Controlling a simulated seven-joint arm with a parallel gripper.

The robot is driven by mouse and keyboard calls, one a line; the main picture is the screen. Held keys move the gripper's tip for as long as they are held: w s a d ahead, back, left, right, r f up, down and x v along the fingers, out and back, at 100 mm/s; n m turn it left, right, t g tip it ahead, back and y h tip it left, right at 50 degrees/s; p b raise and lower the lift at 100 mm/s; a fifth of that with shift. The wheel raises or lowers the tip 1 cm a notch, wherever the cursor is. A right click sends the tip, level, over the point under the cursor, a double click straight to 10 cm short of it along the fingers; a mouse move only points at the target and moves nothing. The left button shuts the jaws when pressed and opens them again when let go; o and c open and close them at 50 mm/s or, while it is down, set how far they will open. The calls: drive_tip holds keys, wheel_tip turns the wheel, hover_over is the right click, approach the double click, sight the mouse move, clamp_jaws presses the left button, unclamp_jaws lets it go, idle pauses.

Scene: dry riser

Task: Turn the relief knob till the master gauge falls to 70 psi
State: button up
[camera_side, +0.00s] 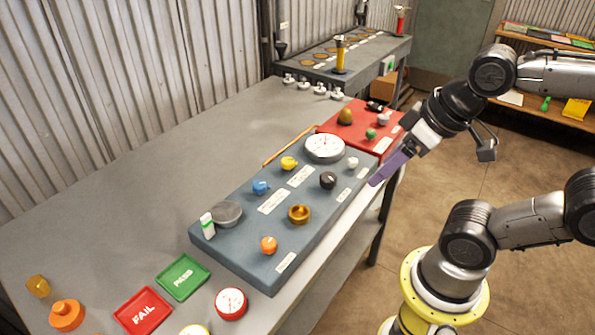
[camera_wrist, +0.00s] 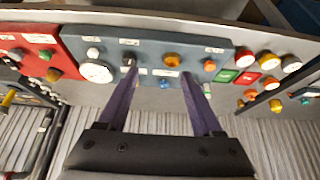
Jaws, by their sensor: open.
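The blue-grey panel (camera_side: 240,253) carries a large white-faced gauge (camera_side: 325,147), also in the wrist view (camera_wrist: 97,72); its reading is too small to make out. Knobs on the panel are black (camera_side: 328,180), brass (camera_side: 299,214), yellow (camera_side: 288,163), blue (camera_side: 261,187), orange (camera_side: 268,245) and white (camera_side: 352,162). Labels are unreadable, so I cannot tell which is the relief knob. My gripper (camera_side: 375,181) has purple fingers, open and empty, by the panel's right edge. In the wrist view its fingertips (camera_wrist: 158,76) straddle the panel's middle, the left tip overlapping the black knob.
A red board (camera_side: 388,143) with several knobs adjoins the panel's far end. Green PASS (camera_side: 183,276) and red FAIL (camera_side: 143,310) trays lie at the near end. A grey disc (camera_side: 227,213) and white-green item (camera_side: 207,225) sit on the panel. The bench's left side (camera_side: 130,190) is clear.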

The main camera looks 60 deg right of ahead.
drive_tip(key=w+a+r+n+g, duration=0.1)
drive_tip(key=w+a+r+n, duration=0.1)
drive_tip(key=w+r+n, duration=0.2)
drive_tip(key=n+g, duration=0.5)
drive_tip(key=n, duration=0.1)
hover_over(268, 242)
wheel_tip(268, 242, down, 6)
wheel_tip(268, 242, down, 13)
drive_tip(key=shift+r, duration=0.15)
clamp_jaws()
